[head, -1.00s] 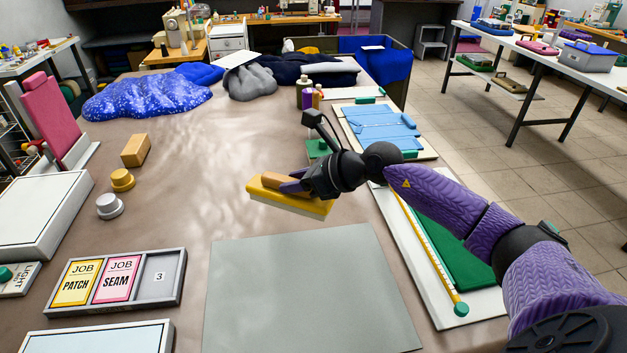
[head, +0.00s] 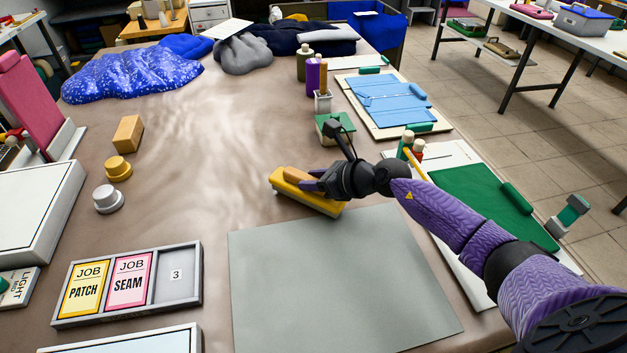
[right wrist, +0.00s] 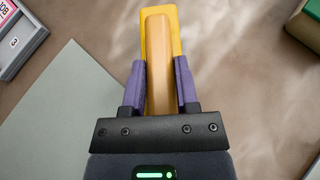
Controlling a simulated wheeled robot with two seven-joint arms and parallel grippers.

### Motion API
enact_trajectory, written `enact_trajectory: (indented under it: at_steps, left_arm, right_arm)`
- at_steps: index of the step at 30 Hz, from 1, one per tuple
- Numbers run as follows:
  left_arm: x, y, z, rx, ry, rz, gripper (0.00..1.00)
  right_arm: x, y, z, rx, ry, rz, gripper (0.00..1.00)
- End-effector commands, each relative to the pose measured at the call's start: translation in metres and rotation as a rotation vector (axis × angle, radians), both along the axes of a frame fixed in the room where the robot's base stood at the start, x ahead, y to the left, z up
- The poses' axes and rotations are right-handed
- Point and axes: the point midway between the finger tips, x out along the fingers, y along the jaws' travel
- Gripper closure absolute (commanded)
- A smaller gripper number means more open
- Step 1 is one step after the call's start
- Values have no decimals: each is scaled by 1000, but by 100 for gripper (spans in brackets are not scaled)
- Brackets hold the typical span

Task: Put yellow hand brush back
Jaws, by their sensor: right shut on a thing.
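The yellow hand brush (head: 322,202) has a yellow body and a tan wooden handle. It is just beyond the far edge of the grey mat (head: 340,285), low over the brown table; I cannot tell whether it touches the cloth. My right gripper (head: 312,181) is shut on its handle. In the right wrist view the brush (right wrist: 160,32) points away between the two purple fingers (right wrist: 160,85), one on each side of the handle. My left gripper is not in view.
A green-topped block (head: 334,124) stands behind the brush, near purple and green bottles (head: 316,76). A job card tray (head: 125,283) lies at left front. A green board (head: 480,212) lies to the right.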

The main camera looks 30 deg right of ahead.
Motion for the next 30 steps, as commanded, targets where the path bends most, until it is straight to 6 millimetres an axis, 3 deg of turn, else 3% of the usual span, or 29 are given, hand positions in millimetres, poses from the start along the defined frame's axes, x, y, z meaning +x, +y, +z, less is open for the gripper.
enact_trajectory:
  at_steps: [10,11,15,23,27,30]
  left_arm:
    - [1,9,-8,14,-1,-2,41]
    - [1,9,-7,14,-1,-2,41]
    - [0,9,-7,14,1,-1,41]
    - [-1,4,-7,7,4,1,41]
    - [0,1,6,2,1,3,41]
    - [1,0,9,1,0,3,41]
  right_arm:
    - [0,0,-9,-1,0,0,100]
    - [0,0,-9,-1,0,0,58]
    - [0,0,-8,0,0,0,28]
    - [0,0,-8,0,0,0,27]
    - [-1,-1,7,0,0,0,27]
    - [-19,-12,14,-6,2,1,27]
